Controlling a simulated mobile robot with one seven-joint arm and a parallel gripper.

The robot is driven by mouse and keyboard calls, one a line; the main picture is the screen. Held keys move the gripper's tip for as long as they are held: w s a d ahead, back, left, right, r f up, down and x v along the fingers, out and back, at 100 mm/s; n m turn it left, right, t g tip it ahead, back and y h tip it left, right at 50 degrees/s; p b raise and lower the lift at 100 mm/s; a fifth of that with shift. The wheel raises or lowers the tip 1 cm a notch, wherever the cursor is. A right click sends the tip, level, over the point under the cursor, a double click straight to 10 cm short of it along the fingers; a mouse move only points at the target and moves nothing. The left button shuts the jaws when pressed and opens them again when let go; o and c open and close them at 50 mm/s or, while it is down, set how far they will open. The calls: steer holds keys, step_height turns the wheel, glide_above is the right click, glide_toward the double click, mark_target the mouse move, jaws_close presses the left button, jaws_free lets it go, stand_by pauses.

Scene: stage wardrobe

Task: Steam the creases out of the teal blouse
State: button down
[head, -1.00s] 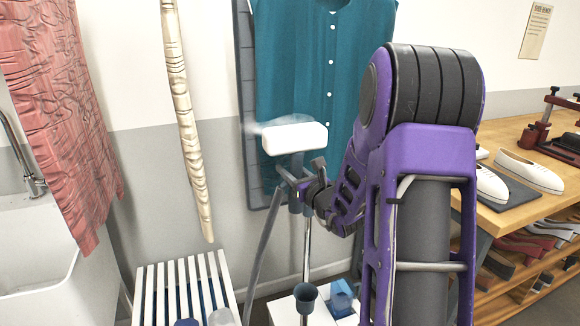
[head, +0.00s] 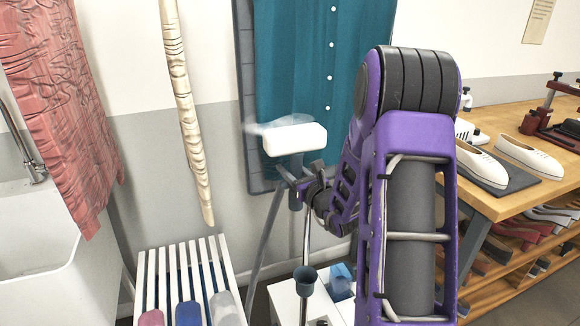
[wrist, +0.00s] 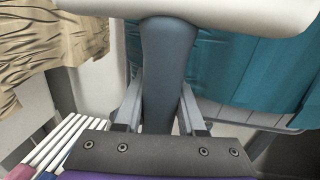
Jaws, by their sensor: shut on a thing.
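The teal blouse (head: 295,80) hangs in front of a dark board by the wall, its white buttons down the front. It looks mostly smooth in the head view. My gripper (head: 294,183) is shut on the grey handle of the steamer, whose white head (head: 295,139) is in front of the blouse's lower part. A pale wisp of steam shows at the head's left. In the wrist view the steamer handle (wrist: 168,75) stands between my fingers, and the blouse (wrist: 255,70) is behind it. I cannot tell whether the head touches the cloth.
A creased red cloth (head: 60,110) hangs over a white sink (head: 35,235) at left, and a creased cream cloth (head: 185,110) hangs nearby. A slatted white rack (head: 215,262) is below. A wooden bench (head: 510,205) with white shoes stands at right.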

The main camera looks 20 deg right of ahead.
mark_target(293, 209)
steer(key=shift+f, duration=5.1)
steer(key=s, duration=0.6)
steer(key=shift+s+a+r+p, duration=0.1)
steer(key=shift+a+r+p, duration=0.05)
steer(key=shift+a+p, duration=0.15)
steer(key=s+a+r+n+g+y+p, duration=0.1)
steer(key=s+a+r+n+y+p, duration=0.1)
steer(key=a, duration=0.3)
steer(key=s+a+r+n+g+y+p, duration=0.1)
steer(key=s+a+r+n+y+p, duration=0.1)
steer(key=a, duration=0.4)
steer(key=shift+s+a+y+p, duration=0.3)
steer(key=shift+s+y+p, duration=0.45)
steer(key=shift+y+p, duration=0.35)
